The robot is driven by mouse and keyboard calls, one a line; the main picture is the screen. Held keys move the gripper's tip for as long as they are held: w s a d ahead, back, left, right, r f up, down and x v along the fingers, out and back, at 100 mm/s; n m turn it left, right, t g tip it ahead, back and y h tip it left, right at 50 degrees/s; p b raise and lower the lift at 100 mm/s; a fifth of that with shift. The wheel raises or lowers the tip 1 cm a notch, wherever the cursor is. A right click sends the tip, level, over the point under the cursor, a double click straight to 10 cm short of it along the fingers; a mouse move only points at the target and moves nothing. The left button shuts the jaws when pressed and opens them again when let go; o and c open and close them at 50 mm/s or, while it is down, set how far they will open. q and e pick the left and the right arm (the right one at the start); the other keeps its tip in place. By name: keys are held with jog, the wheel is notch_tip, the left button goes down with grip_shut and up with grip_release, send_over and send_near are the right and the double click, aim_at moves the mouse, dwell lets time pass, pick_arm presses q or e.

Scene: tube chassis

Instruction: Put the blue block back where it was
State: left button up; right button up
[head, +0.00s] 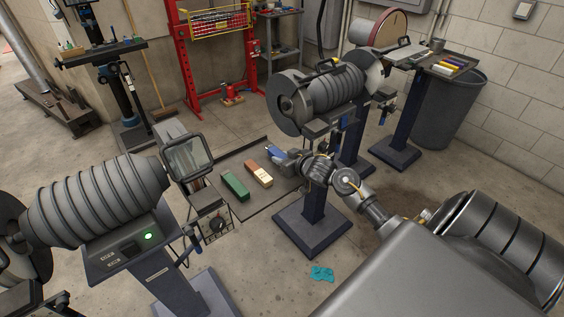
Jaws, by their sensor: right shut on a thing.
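A blue block (274,152) is in my right gripper (282,157), which comes in from the right and is shut on it. The gripper and block are over or at the back right part of a dark flat tray (239,163); I cannot tell whether the block touches it. A brown and white block (259,173) lies on the tray just left of the gripper. A green block (236,187) lies further left. The gripper hides part of the blue block. My left gripper is not in view.
A grey ribbed machine (97,207) on a pedestal stands at the left front. Another ribbed machine (335,92) stands behind my right gripper. A square framed shield (187,156) rises at the tray's left. A teal rag (322,273) lies on the floor.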

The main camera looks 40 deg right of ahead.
jog(key=shift+f, duration=0.7)
jog(key=shift+f, duration=0.15)
jog(key=o, duration=1)
jog(key=v, duration=1.2)
